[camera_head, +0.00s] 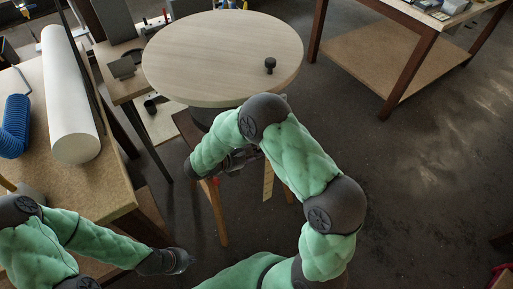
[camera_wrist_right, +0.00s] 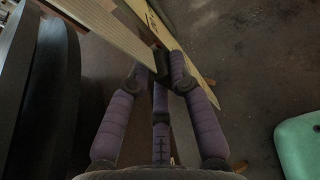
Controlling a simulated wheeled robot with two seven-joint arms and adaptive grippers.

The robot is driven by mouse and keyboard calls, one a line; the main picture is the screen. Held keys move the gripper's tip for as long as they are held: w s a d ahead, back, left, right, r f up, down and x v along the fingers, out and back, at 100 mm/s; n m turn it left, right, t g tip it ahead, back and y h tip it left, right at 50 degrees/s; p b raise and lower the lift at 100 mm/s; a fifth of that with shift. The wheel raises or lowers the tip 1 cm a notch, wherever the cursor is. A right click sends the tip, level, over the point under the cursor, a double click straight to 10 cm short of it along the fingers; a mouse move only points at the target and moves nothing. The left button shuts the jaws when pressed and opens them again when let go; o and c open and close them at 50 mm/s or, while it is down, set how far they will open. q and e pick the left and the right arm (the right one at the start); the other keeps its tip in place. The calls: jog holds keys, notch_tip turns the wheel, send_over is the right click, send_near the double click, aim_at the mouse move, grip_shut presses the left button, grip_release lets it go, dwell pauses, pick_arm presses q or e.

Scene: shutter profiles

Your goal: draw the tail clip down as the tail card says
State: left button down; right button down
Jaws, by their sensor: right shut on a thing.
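My right gripper (camera_head: 236,160) is below the near edge of the round wooden table, partly hidden by my own arm. In the right wrist view its purple padded fingers (camera_wrist_right: 162,75) are closed around a small dark piece (camera_wrist_right: 161,66), probably the tail clip. That piece sits at the end of a pale slat (camera_wrist_right: 112,32), and the fingers hide much of it. A pale yellow strip with dark marks (camera_head: 268,181) hangs beside the gripper; I cannot tell if it is the tail card. My left gripper (camera_head: 182,262) is low at the left, away from these things; its fingers are unclear.
The round table (camera_head: 215,52) carries a small black knob (camera_head: 270,65). A workbench (camera_head: 60,190) at the left holds a white roll (camera_head: 70,100) and a blue coiled hose (camera_head: 14,125). Another table (camera_head: 425,22) stands at the upper right. The floor on the right is clear.

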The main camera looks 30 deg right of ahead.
jog(key=shift+f, duration=0.8)
jog(key=shift+r, duration=0.1)
jog(key=c, duration=1.1)
grip_release()
notch_tip(320, 180, up, 10)
